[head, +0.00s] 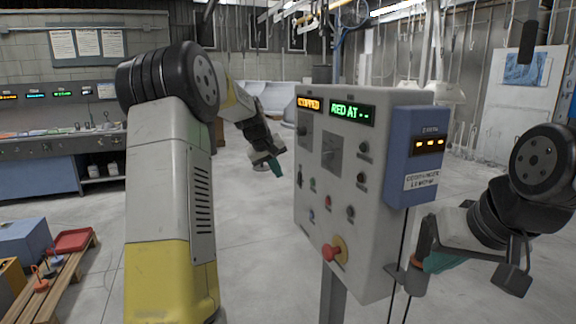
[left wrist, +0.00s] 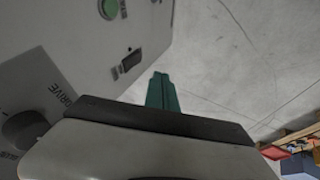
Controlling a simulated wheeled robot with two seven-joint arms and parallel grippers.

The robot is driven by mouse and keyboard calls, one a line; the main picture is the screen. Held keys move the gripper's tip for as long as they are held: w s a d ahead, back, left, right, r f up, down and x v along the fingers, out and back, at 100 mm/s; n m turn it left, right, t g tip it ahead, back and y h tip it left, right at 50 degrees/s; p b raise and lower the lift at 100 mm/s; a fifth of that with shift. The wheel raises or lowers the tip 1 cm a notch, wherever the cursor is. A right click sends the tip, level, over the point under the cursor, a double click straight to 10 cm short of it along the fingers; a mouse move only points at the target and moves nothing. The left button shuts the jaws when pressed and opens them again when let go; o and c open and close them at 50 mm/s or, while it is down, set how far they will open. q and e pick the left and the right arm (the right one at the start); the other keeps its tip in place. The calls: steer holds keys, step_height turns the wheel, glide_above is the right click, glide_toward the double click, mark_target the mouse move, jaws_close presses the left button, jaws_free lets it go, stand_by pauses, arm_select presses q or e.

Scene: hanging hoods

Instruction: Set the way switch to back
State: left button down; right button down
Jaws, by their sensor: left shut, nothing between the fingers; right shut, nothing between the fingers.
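The grey control box (head: 345,200) stands on a post and carries knobs, buttons and switches. A small black switch (head: 300,180) sits at the left edge of its face; it also shows in the left wrist view (left wrist: 131,61). Its label and position are too small to read, so I cannot tell which control is the way switch. My left gripper (head: 276,167), with teal fingertips, is shut and empty, left of the box and apart from it. In the left wrist view its fingertips (left wrist: 162,90) are near the black switch. My right gripper (head: 436,263) is shut at the box's lower right.
A knob labelled DRIVE (left wrist: 25,130) shows in the left wrist view. A red mushroom button (head: 331,252) is low on the box. A blue unit (head: 413,155) is on its right side. A pallet with bins (head: 50,275) lies at left. The floor between is clear.

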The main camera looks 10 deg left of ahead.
mark_target(299, 179)
arm_select(q)
steer(key=w+d+f, duration=0.4)
steer(key=shift+w, duration=0.35)
steer(key=shift+w+d+f, duration=0.15)
steer(key=shift+d+f, duration=0.05)
steer(key=shift+d, duration=0.05)
steer(key=shift+r, duration=0.1)
steer(key=shift+r, duration=0.8)
